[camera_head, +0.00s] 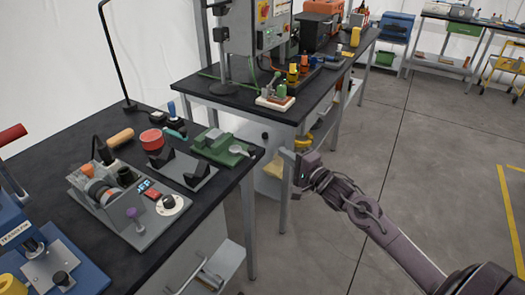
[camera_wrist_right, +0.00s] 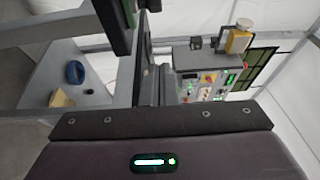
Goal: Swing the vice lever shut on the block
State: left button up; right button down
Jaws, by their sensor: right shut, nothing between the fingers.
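A green vice (camera_head: 222,148) sits near the right end of the black-topped front bench in the head view. A pale lever (camera_head: 240,150) with a rounded end lies at its right side, near the bench edge. A grey-green block shape (camera_head: 214,137) shows at the vice; I cannot tell how tightly it is held. My right gripper (camera_head: 288,158) is shut and empty, to the right of the vice and beyond the bench edge, apart from the lever. Its dark housing fills the bottom of the wrist view. My left gripper is not in view.
The front bench (camera_head: 92,249) also holds a control box (camera_head: 150,225), a black angled holder (camera_head: 181,170) and a red tin (camera_head: 152,139). A second bench (camera_head: 226,91) with a machine cabinet (camera_head: 254,28) stands behind. Open floor (camera_head: 440,140) lies to the right.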

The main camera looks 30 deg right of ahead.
jog(key=w+a, duration=0.2)
jog(key=w+a+p, duration=0.1)
jog(key=w+a, duration=0.1)
jog(key=w, duration=0.1)
jog(key=shift+w+a, duration=0.2)
jog(key=shift+a, duration=0.15)
dwell(0.3)
jog(key=shift+s+a+m+h+p, duration=0.45)
jog(key=shift+a+h+p, duration=0.3)
jog(key=shift+p, duration=0.4)
jog(key=shift+d+f, duration=0.1)
jog(key=shift+w, duration=0.1)
